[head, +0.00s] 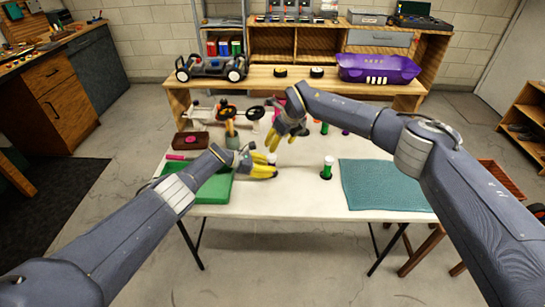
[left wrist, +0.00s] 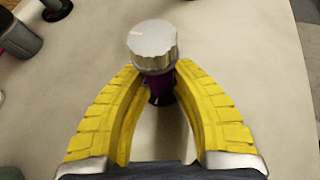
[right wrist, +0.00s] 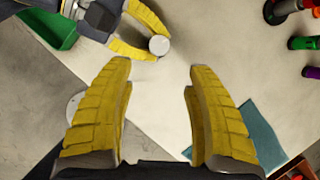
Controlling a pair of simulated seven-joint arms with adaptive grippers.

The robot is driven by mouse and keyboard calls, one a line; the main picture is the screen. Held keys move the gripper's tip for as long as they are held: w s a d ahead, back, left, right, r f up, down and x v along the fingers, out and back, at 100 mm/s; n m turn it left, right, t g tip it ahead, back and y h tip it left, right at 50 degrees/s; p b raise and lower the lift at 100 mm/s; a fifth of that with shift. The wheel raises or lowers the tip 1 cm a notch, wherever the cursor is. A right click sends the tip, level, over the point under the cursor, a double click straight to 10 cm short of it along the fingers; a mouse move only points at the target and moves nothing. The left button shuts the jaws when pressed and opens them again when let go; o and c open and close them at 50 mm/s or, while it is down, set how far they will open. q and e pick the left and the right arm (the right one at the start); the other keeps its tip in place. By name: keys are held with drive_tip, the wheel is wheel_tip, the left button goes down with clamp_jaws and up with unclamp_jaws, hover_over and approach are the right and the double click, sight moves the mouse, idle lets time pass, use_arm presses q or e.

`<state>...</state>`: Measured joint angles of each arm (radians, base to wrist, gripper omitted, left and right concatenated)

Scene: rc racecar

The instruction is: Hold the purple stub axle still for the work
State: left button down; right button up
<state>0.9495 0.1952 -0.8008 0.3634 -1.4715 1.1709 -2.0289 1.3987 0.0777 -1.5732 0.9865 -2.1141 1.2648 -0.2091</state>
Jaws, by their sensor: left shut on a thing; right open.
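The purple stub axle (left wrist: 160,84) stands upright between the yellow fingers of my left gripper (left wrist: 158,72), which is shut on it. A silver ridged cap (left wrist: 152,42) sits on top of the axle; its lower part is partly hidden by the fingers. In the head view my left gripper (head: 266,170) is low over the front middle of the white table, and the pale cap (head: 272,158) shows at its fingertips. My right gripper (head: 287,138) is open and empty, above and behind the left one. The right wrist view shows its spread fingers (right wrist: 160,70) with the cap (right wrist: 159,45) beyond them.
A green tray (head: 190,188) lies under my left arm. A purple basket (head: 378,68) and a car chassis (head: 211,68) are on the back bench.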

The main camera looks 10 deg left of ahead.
sight(272, 156)
drive_tip(key=x, duration=0.8)
drive_tip(key=shift+s, duration=0.1)
drive_tip(key=shift+w+a+f, duration=0.35)
drive_tip(key=shift+f, duration=0.3)
drive_tip(key=shift+w+f, duration=0.1)
drive_tip(key=shift+f, duration=0.6)
drive_tip(key=shift+c, duration=0.3)
clamp_jaws()
